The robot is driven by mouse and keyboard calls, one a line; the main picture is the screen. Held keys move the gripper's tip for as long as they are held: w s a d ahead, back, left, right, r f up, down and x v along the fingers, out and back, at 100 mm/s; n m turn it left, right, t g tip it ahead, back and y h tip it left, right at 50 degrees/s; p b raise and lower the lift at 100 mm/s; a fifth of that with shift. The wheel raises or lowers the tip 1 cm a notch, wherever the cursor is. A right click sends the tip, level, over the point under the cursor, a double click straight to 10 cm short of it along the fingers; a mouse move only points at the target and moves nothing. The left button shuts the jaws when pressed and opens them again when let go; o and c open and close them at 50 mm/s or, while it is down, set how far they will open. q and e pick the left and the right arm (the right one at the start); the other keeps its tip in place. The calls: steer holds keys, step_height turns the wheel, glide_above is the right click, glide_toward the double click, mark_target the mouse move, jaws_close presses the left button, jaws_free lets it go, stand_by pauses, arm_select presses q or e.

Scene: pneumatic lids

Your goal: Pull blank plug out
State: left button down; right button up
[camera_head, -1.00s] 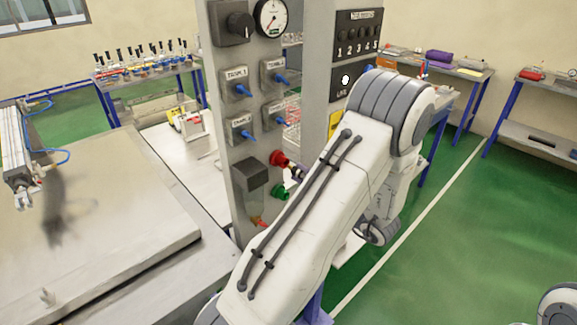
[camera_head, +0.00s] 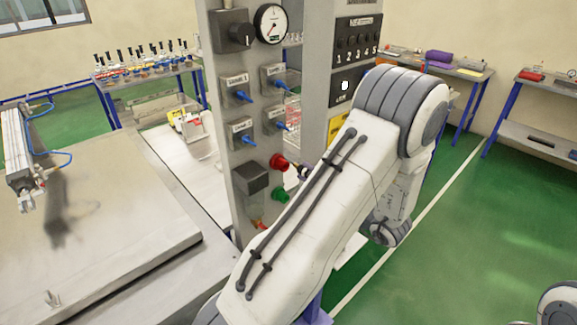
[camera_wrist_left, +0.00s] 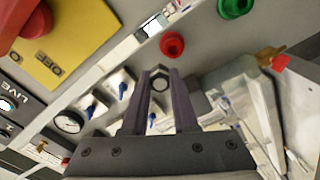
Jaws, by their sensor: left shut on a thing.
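My left gripper (camera_wrist_left: 160,84) is shut on the blank plug (camera_wrist_left: 160,80), a small grey hexagonal piece between its dark purple fingertips in the left wrist view. The plug appears clear of the red port (camera_wrist_left: 172,45), whose round opening shows above it. In the head view the red port (camera_head: 278,162) sits on the grey panel, left of my gripper (camera_head: 303,172), with a gap between them. My white arm hides most of the gripper there, and the plug cannot be made out.
A green port (camera_head: 279,195) sits below the red one on the grey panel (camera_head: 226,180); blue-handled valves and a gauge (camera_head: 271,23) are above. A metal bench (camera_head: 120,225) is at left. Green floor at right is open.

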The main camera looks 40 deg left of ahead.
arm_select(q)
steer(key=shift+s+d+r+p, duration=0.1)
steer(key=shift+d+r+p, duration=0.4)
steer(key=shift+r, duration=0.3)
steer(key=shift+d+r+p, duration=0.4)
steer(key=shift+d+r, duration=0.15)
steer(key=shift+r, duration=0.25)
steer(key=shift+s+d+r+p, duration=0.1)
steer(key=shift+d+r+p, duration=0.4)
steer(key=shift+r, duration=0.3)
